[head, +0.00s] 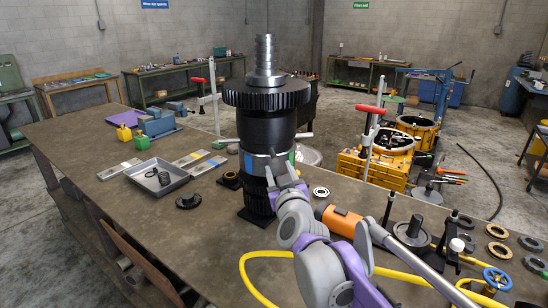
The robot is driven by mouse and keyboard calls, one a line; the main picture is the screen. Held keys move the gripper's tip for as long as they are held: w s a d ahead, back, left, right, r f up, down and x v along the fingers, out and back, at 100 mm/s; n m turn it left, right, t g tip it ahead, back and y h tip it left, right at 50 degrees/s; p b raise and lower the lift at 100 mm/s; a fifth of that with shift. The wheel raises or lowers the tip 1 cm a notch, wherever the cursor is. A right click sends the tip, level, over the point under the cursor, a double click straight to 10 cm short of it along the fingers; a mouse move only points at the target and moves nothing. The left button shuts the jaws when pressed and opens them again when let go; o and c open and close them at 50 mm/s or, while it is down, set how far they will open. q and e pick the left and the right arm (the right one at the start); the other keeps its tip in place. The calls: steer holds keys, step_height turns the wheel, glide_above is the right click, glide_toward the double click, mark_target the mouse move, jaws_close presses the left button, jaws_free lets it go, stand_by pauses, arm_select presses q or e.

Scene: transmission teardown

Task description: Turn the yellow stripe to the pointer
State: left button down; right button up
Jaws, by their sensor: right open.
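A tall dark gear-and-shaft assembly (266,125) stands upright on the bench, with a toothed gear (266,95) near its top and a stepped steel shaft (264,55) above. A grey band with blue and green patches (257,164) surrounds its lower middle. I cannot make out a yellow stripe or a pointer on it. My right gripper (280,174) is open at the near side of the assembly, just below the band. I cannot tell whether it touches. The assembly and my own wrist hide part of the jaws. My left gripper is not in view.
A metal tray (181,185) and a black flanged part (188,201) lie left on the bench (90,140). An orange-and-black tool (340,220), a yellow hose (256,290) and several rings (497,231) lie right. A yellow housing (388,158) stands behind.

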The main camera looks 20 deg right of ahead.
mark_target(275, 162)
steer(key=p+x, duration=0.1)
steer(key=x, duration=0.6)
steer(key=shift+a, duration=0.1)
jaws_close()
stand_by(1.2)
